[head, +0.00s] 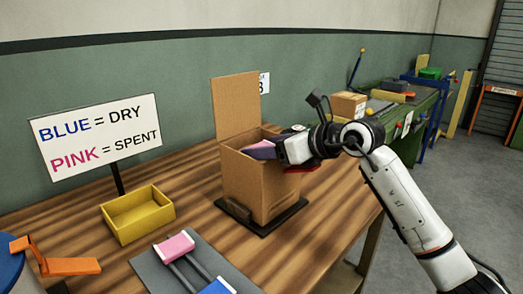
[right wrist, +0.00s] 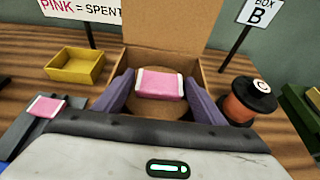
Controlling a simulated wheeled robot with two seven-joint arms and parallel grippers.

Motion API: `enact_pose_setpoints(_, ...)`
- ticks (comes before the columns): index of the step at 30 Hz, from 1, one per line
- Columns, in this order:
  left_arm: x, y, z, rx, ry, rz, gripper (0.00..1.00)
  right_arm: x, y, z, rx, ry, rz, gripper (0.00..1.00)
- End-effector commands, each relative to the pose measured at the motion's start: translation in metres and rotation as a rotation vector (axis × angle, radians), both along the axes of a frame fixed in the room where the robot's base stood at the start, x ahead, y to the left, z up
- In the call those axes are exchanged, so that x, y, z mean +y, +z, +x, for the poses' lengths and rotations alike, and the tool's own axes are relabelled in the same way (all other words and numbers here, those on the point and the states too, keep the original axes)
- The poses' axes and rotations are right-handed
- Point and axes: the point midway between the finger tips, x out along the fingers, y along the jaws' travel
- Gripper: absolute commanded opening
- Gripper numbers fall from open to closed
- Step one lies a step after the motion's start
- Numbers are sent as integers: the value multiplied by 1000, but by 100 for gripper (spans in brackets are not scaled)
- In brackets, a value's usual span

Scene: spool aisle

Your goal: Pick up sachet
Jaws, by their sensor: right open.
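A pink sachet (right wrist: 160,84) with white ends lies on a round brown surface inside an open cardboard box (head: 258,185). The box also shows in the right wrist view (right wrist: 176,38). My right gripper (head: 264,150) reaches into the box top from the right. In the right wrist view its purple fingers (right wrist: 160,93) are open, one on each side of the sachet; I cannot tell whether they touch it. Another pink sachet (head: 175,246) and a blue one (head: 218,287) lie on a grey rack (head: 160,272) at the front. My left gripper is not in view.
A yellow bin (head: 138,214) and a BLUE = DRY, PINK = SPENT sign (head: 97,142) stand left of the box. An orange bracket (head: 60,265) is at the left front. A spool marked C (right wrist: 250,100) stands right of the box. The box's raised flap (head: 236,105) is behind.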

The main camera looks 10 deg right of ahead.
Motion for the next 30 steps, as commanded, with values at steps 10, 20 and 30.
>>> enact_pose_setpoints(10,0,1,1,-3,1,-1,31,0,0,0,0,0,0,32)
enact_pose_setpoints(20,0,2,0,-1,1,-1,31,-1,23,0,-5,1,-2,32)
enact_pose_setpoints(30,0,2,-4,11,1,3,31,-1,88,0,-4,0,0,32)
